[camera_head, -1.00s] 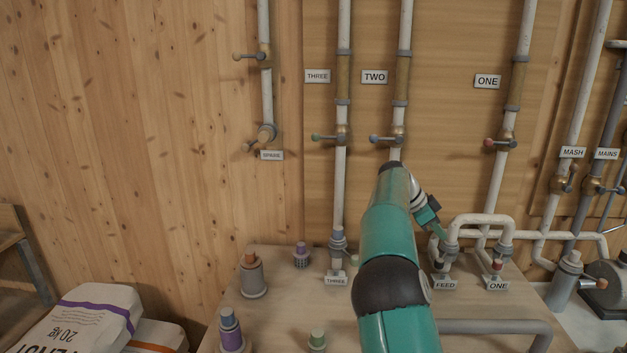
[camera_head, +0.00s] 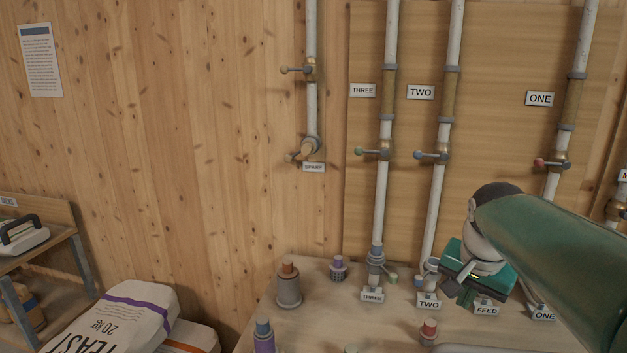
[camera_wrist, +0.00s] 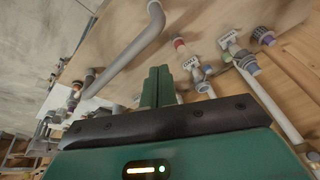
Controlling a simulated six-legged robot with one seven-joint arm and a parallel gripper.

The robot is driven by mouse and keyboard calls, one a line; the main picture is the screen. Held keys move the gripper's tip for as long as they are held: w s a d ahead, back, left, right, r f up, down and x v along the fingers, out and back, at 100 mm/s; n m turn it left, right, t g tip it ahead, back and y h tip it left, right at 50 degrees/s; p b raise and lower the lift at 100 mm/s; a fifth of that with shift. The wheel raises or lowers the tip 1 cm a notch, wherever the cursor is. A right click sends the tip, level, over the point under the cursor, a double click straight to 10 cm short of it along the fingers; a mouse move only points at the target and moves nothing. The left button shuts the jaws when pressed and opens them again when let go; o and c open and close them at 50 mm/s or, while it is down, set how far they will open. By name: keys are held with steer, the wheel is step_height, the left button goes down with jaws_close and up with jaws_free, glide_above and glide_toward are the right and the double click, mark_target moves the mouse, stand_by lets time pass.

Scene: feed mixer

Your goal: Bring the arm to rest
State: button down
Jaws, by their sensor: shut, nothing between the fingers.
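My green arm reaches in from the right edge in the head view, folded at a dark joint. My gripper (camera_head: 463,287) hangs above the bench near the TWO and FEED labels, partly hidden by its own body. In the wrist view my gripper (camera_wrist: 158,88) shows its two green fingers pressed together, with nothing between them. The fingers appear apart from the pipes and fittings around them.
A wooden bench (camera_head: 318,318) holds a grey fitting (camera_head: 288,287), a purple-topped fitting (camera_head: 338,268) and labelled ports. Vertical pipes with valve handles, such as the blue handle (camera_head: 430,155), run up the wall behind. Sacks (camera_head: 125,318) lie at lower left.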

steer(key=s+a+f+n, duration=0.2)
steer(key=s+a, duration=0.1)
steer(key=s, duration=0.2)
steer(key=s+a+f+n+t, duration=0.1)
steer(key=s+a+f+n, duration=0.1)
steer(key=s+a+n, duration=0.1)
steer(key=s+a+f+n+t+y, duration=0.1)
steer(key=s+a+f+n, duration=0.1)
steer(key=s+a, duration=0.3)
steer(key=s+n, duration=0.1)
steer(key=s, duration=0.2)
